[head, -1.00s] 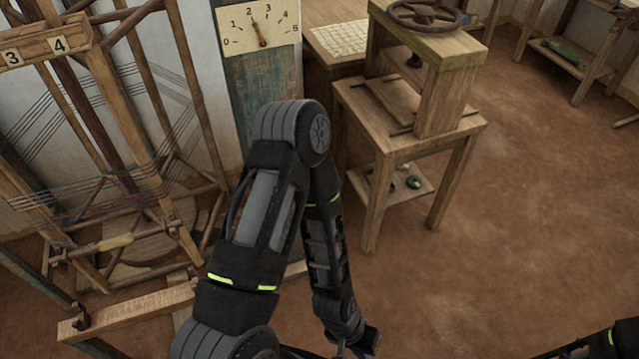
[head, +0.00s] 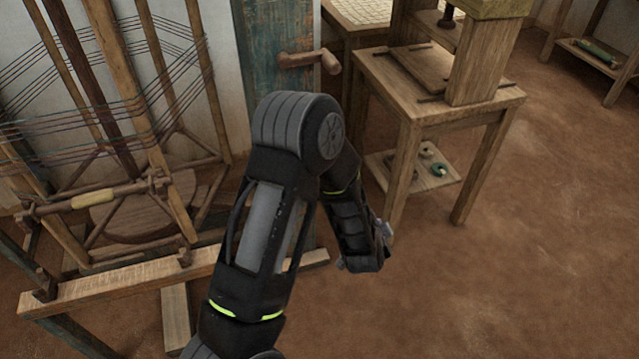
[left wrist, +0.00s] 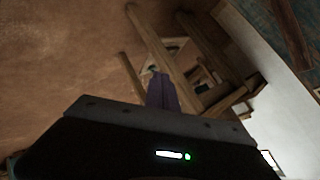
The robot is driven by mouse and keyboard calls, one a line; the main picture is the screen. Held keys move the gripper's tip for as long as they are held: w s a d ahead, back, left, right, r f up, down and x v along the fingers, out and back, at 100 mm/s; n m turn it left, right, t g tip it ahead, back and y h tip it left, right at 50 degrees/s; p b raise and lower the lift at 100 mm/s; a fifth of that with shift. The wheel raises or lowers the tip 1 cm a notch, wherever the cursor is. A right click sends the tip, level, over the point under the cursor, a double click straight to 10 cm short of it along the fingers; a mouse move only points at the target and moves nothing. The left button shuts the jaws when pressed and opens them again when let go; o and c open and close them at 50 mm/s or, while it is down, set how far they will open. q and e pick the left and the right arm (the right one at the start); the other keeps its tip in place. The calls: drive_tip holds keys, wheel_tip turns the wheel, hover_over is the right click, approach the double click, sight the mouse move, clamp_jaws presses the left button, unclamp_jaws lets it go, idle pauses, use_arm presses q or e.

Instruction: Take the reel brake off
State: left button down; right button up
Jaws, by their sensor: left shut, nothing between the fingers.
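The tall wooden reel (head: 130,120), strung with dark threads, stands at the left in the head view. A horizontal wooden bar with a paler grip (head: 95,197) crosses its lower front; I cannot tell for certain whether this is the reel brake. My left gripper (head: 384,236) is partly visible beyond my forearm, right of the reel and well apart from the bar. In the left wrist view its fingers (left wrist: 161,92) are together, with nothing between them. My right gripper is out of view.
A wooden crank (head: 310,60) sits on the blue-green post. A wooden stand (head: 440,85) with a low shelf is right of my left arm. A wooden beam (head: 130,285) runs low before the reel. The earthen floor at right is clear.

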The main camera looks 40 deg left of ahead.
use_arm(q)
drive_tip(key=w+a+r+m+t+y+b, duration=0.1)
drive_tip(key=w+a+r+m+y+b, duration=0.1)
drive_tip(key=a+y+b, duration=0.3)
drive_tip(key=w+a+r+m+y+b, duration=0.2)
drive_tip(key=a+y+b, duration=0.3)
drive_tip(key=a+b, duration=0.5)
drive_tip(key=shift+w+a+r+t+b, duration=0.2)
drive_tip(key=shift+w+r+t+b, duration=0.2)
drive_tip(key=shift+w+r, duration=0.2)
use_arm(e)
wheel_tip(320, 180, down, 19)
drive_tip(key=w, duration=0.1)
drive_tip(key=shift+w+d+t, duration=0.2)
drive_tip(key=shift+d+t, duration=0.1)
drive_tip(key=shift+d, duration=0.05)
use_arm(q)
drive_tip(key=w+a+b, duration=0.3)
drive_tip(key=a+b, duration=0.2)
drive_tip(key=a, duration=0.4)
drive_tip(key=shift+r+b, duration=0.3)
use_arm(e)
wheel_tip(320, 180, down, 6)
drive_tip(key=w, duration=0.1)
use_arm(q)
drive_tip(key=shift+s+r, duration=0.1)
drive_tip(key=shift+s, duration=0.05)
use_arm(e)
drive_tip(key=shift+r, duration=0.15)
